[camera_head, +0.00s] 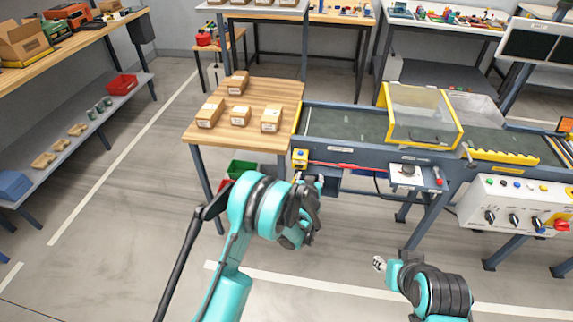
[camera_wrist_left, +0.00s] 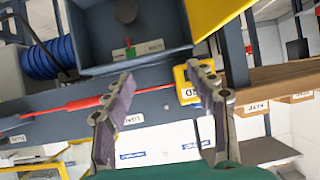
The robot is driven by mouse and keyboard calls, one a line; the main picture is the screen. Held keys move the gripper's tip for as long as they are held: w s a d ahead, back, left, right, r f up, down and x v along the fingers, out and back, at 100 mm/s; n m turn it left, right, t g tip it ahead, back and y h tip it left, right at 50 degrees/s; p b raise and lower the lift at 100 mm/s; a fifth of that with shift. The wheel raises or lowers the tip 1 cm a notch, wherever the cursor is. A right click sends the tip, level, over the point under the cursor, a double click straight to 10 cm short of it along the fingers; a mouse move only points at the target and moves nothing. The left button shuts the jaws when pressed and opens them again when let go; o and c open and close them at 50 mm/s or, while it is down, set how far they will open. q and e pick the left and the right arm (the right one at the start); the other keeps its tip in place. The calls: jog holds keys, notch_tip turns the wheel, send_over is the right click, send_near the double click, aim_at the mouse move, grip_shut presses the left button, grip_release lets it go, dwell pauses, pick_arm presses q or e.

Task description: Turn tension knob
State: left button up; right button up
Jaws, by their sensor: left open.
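In the left wrist view a dark round knob (camera_wrist_left: 126,11) sits on a grey recessed panel under the conveyor rail, above a small green and red marker. I take it for the tension knob; its label is not readable. My left gripper (camera_head: 311,191) is at the conveyor's near left end. In its wrist view the fingers of the left gripper (camera_wrist_left: 163,78) are apart and empty, and the knob lies beyond them. In the head view I cannot make out the knob. My right gripper (camera_head: 379,263) is low in front of the conveyor; its jaws are unclear.
The conveyor rail (camera_head: 344,153) carries a red cord (camera_wrist_left: 85,103) and a yellow block (camera_wrist_left: 187,92). A wooden table (camera_head: 262,93) with boxes stands to the left. A white control panel (camera_head: 504,193) with several knobs is at right. Floor in front is clear.

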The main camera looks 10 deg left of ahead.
pick_arm(q)
jog(key=s+a+r+g, duration=0.1)
jog(key=s+a+r, duration=0.2)
jog(key=r, duration=0.4)
jog(key=s+a+r+g, duration=0.1)
jog(key=s+a+r, duration=0.3)
jog(key=s+r, duration=0.2)
notch_tip(320, 180, up, 2)
jog(key=shift+s+a+r+y, duration=0.2)
jog(key=shift+s+r+y, duration=0.05)
jog(key=shift+y, duration=0.05)
